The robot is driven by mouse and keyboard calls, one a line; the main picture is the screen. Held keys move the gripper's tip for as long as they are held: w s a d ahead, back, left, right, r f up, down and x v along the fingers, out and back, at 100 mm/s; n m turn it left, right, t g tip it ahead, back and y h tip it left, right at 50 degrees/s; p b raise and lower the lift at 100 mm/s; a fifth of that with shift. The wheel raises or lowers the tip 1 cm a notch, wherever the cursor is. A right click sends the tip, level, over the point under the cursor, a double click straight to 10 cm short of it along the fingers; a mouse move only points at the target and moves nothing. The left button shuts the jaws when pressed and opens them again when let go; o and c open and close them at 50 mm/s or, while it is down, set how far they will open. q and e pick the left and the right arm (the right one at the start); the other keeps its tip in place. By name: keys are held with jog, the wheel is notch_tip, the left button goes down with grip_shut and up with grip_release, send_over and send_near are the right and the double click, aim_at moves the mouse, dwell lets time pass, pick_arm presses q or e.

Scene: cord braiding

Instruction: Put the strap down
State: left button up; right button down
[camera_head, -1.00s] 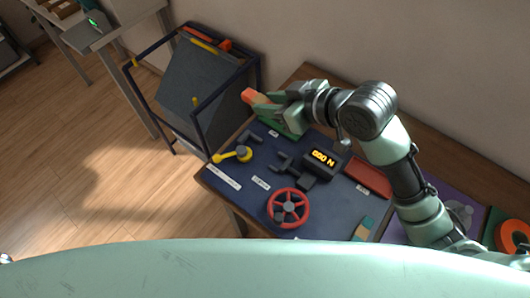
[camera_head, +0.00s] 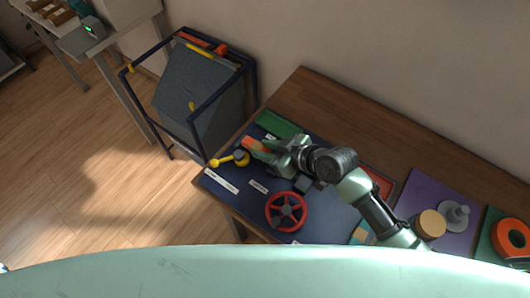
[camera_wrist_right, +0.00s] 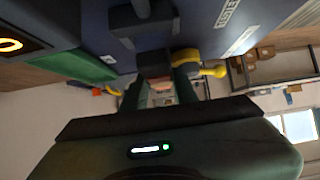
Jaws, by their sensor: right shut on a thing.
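My right gripper (camera_head: 272,148) is over the blue panel (camera_head: 230,190), shut on a short orange piece that I take to be the strap (camera_head: 254,144). The strap sticks out to the left of the fingers, near the yellow lever (camera_head: 232,159). In the right wrist view the strap's pinkish-orange end (camera_wrist_right: 160,85) shows between the two fingers. I cannot tell whether it touches the panel. The green tray (camera_head: 280,124) lies just behind the gripper. My left gripper is not in view.
A red handwheel (camera_head: 287,211) stands on the panel in front of my right arm. A purple mat (camera_head: 425,190) with a grey part and a tan disc lies to the right. A dark-framed rack (camera_head: 200,95) stands left of the table. The table's back strip is bare.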

jog(key=shift+f, duration=1.2)
jog(key=shift+f, duration=0.1)
jog(key=shift+f, duration=0.15)
jog(key=c, duration=1.1)
grip_release()
jog(key=shift+r, duration=0.2)
